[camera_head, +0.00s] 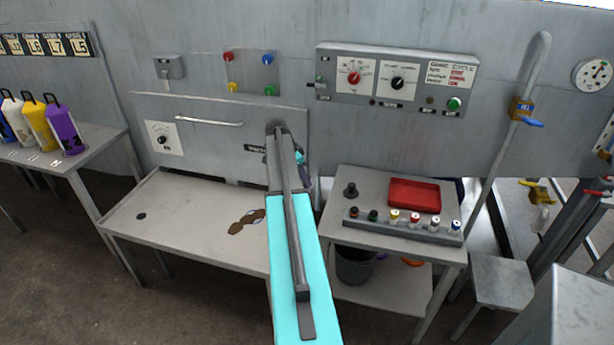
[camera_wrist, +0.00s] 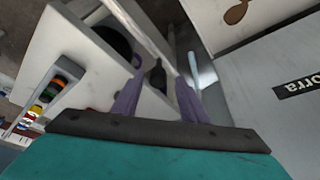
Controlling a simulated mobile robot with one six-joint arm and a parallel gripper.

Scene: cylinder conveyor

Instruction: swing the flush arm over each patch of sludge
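Brown sludge (camera_head: 240,227) lies in patches on the bench top (camera_head: 185,235), left of my arm. Part of a brown patch also shows at the top of the wrist view (camera_wrist: 236,12). My gripper (camera_wrist: 160,68) has two purple fingers standing apart. A dark, narrow piece (camera_wrist: 157,77) shows between or just beyond them; I cannot tell whether they touch it. A pale rod (camera_wrist: 194,72) lies close to the right finger. In the head view my cyan arm hides most of the gripper. I cannot clearly identify the flush arm.
A side table (camera_head: 375,182) with a red tray (camera_head: 414,195), a black knob (camera_head: 350,189) and a row of coloured buttons stands right of my arm. A dark bin (camera_head: 354,266) sits below. Coloured bottles (camera_head: 64,128) stand at far left. A panel (camera_head: 210,125) backs the bench.

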